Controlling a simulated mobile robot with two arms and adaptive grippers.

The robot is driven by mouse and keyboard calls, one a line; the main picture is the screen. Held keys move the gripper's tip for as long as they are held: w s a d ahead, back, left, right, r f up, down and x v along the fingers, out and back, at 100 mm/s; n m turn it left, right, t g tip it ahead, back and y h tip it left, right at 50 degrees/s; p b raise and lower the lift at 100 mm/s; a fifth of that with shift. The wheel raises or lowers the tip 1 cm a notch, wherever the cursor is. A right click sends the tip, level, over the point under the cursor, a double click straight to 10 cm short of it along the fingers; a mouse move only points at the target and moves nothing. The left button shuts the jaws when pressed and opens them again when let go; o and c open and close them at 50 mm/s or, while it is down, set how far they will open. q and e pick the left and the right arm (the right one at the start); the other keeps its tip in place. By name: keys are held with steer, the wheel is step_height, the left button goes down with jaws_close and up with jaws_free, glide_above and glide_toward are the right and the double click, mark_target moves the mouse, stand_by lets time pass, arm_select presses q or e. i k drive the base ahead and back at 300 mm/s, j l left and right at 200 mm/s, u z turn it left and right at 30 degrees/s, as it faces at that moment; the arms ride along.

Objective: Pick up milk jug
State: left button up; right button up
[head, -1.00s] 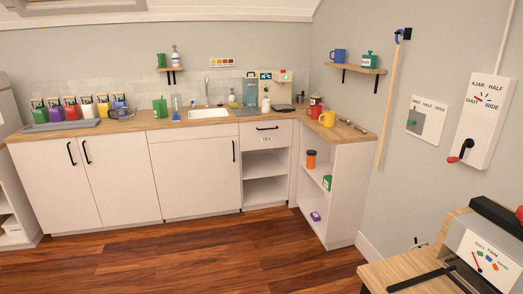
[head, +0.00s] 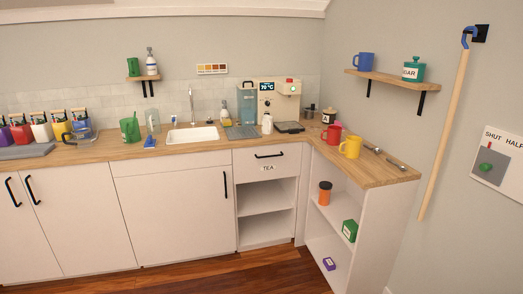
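A small white vessel (head: 267,124), which looks like the milk jug, stands upright on the wooden counter (head: 185,149) in the head view. It is just in front of the coffee machine (head: 279,98) and right of a grey drain mat (head: 241,131). It is too small to make out a handle or spout for certain. Neither of my grippers shows in the head view.
Wooden floor lies before the cabinets.

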mark_target(267, 120)
steer(key=i, duration=1.65)
